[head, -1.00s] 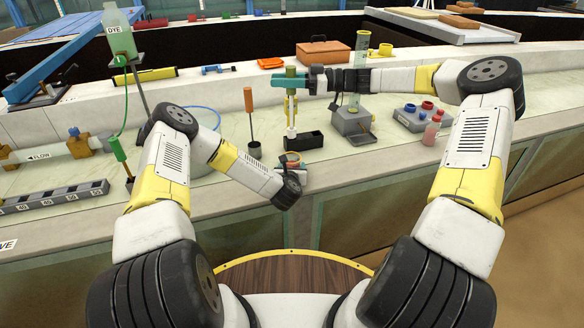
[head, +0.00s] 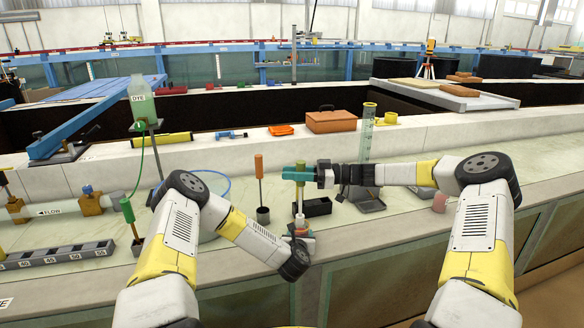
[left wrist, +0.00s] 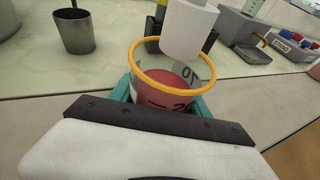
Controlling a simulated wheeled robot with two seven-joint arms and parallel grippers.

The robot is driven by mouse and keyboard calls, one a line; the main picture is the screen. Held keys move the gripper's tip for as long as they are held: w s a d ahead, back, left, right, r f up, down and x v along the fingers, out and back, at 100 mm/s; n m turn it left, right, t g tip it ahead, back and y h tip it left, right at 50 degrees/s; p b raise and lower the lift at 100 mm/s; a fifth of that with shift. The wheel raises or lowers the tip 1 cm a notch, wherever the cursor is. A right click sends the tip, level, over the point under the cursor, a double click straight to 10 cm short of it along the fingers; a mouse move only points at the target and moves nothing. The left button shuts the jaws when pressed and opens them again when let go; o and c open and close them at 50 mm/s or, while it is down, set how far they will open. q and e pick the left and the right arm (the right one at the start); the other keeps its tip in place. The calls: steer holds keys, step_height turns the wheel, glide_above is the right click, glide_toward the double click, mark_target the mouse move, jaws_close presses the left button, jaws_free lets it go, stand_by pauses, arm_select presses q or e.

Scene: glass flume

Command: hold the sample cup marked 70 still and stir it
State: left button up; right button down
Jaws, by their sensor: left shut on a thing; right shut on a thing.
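The sample cup (left wrist: 165,97) has a yellow-orange rim and reddish contents; a partly readable dark mark shows on its wall in the left wrist view. My left gripper (head: 299,237) is shut on the cup, its teal fingers on either side, at the bench's front edge. The stirrer hangs upright above the cup. The paddle's lower end covers part of the far rim in the left wrist view; I cannot tell whether it dips inside.
A black open holder (head: 317,207) stands just behind the cup. An orange-handled tool stands in a dark pot (head: 263,215) to the left. A tall graduated cylinder (head: 367,135) stands behind my right forearm. A grey numbered rack (head: 62,257) lies at left.

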step_height(320, 180, down, 9)
stand_by(0.8)
steer(key=shift+d, duration=0.1)
